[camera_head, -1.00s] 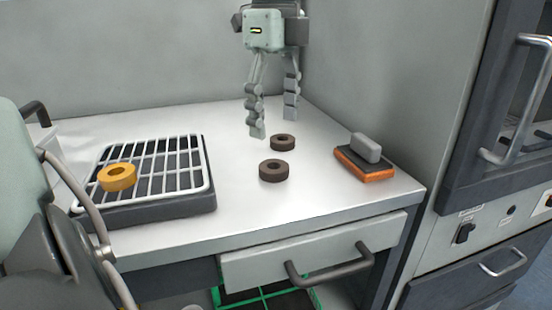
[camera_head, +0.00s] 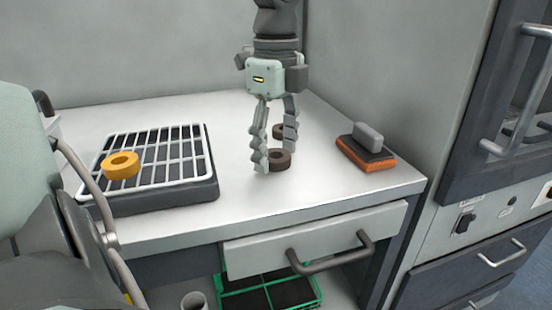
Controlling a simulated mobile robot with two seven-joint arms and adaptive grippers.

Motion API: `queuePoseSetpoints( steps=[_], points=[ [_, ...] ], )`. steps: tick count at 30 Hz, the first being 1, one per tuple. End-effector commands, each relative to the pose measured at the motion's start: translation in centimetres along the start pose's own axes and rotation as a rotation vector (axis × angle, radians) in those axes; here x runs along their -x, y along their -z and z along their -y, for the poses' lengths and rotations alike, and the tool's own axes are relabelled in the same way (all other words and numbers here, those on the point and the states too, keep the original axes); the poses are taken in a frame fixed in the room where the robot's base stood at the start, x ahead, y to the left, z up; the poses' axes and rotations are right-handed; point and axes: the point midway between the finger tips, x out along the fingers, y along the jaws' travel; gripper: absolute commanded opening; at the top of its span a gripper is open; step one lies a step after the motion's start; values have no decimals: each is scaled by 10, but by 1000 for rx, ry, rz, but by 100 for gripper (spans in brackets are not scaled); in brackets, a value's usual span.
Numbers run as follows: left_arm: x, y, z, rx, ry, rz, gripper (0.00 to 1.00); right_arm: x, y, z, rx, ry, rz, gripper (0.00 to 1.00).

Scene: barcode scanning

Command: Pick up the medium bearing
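Three ring-shaped bearings are in view. A yellow one (camera_head: 121,164) lies on the white rack at the left. A dark brown one (camera_head: 281,158) lies on the bench near the middle, and a slightly smaller-looking dark one (camera_head: 278,131) lies just behind it. By apparent size the nearer dark ring is the medium one. My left gripper (camera_head: 276,160) points down over the dark rings with its fingers spread. Its left finger partly covers the nearer ring's left side; the right finger is behind and above it. I cannot tell whether they touch. My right gripper is not in view.
The white wire rack (camera_head: 205,172) sits on a dark tray at the left of the bench. An orange-and-grey brush-like block (camera_head: 366,153) lies to the right. A drawer with a dark handle (camera_head: 330,255) is below the bench edge, above a green crate (camera_head: 318,297).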

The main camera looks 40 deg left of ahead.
Motion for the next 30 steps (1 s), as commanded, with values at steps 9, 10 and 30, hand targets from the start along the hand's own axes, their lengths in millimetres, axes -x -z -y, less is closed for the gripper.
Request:
queuePoseSetpoints(
  steps=[9, 10, 30],
  points=[
    [0, 0, 0, 0, 0, 0, 17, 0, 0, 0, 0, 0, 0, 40],
    [0, 0, 0, 0, 0, 0, 14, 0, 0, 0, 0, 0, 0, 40],
    [45, -1, 0, 3, 6, 1, 10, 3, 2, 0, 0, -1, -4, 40]
  ],
)
